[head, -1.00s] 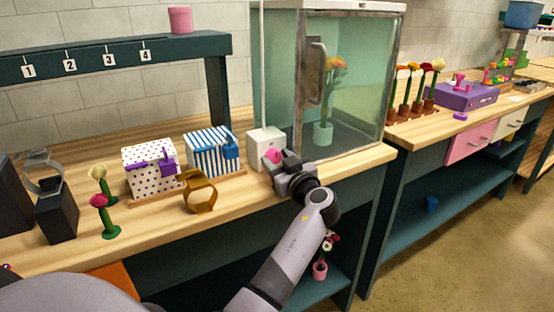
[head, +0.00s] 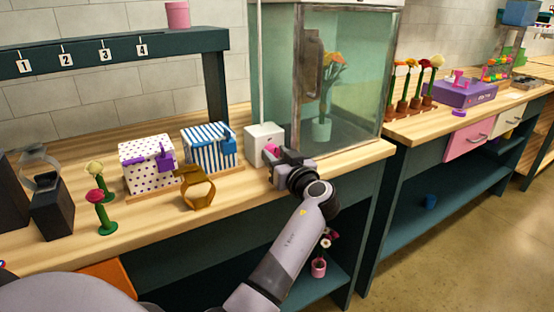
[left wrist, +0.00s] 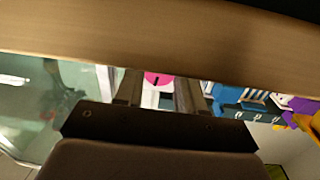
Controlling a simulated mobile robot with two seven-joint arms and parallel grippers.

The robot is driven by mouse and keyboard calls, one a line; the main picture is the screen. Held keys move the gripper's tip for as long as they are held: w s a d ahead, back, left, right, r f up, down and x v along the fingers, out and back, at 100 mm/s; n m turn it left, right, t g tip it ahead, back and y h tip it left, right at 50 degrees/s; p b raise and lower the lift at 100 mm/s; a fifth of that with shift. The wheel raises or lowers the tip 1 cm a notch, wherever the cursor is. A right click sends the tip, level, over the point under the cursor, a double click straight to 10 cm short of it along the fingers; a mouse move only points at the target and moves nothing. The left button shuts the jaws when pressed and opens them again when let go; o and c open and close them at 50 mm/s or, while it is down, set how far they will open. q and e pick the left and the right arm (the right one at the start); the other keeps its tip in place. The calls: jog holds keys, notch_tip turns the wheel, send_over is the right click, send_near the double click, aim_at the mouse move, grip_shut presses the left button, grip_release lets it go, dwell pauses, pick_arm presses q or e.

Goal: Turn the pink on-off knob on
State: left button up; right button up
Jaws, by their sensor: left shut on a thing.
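The pink on-off knob (head: 270,149) sits on the front of a small white box (head: 262,132) on the wooden bench, beside the glass cabinet. My left gripper (head: 274,157) reaches the box front and is shut on the knob, partly hiding it. In the left wrist view the pink knob (left wrist: 158,77), with a short dark mark on it, shows between the two fingers (left wrist: 157,92). My right gripper is not in view.
The glass cabinet (head: 345,90) with a potted flower inside stands just right of the box. A blue striped box (head: 207,152), a dotted box (head: 145,165) and a brown ring-like thing (head: 198,192) stand to the left. The bench's front edge runs below my gripper.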

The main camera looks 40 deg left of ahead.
pick_arm(q)
jog(key=shift+r+m, duration=0.1)
jog(key=shift+m, duration=2.1)
jog(key=o, duration=0.8)
jog(key=shift+c, duration=0.2)
jog(key=b+v, duration=0.1)
jog(key=v, duration=0.6)
jog(key=shift+w, duration=0.1)
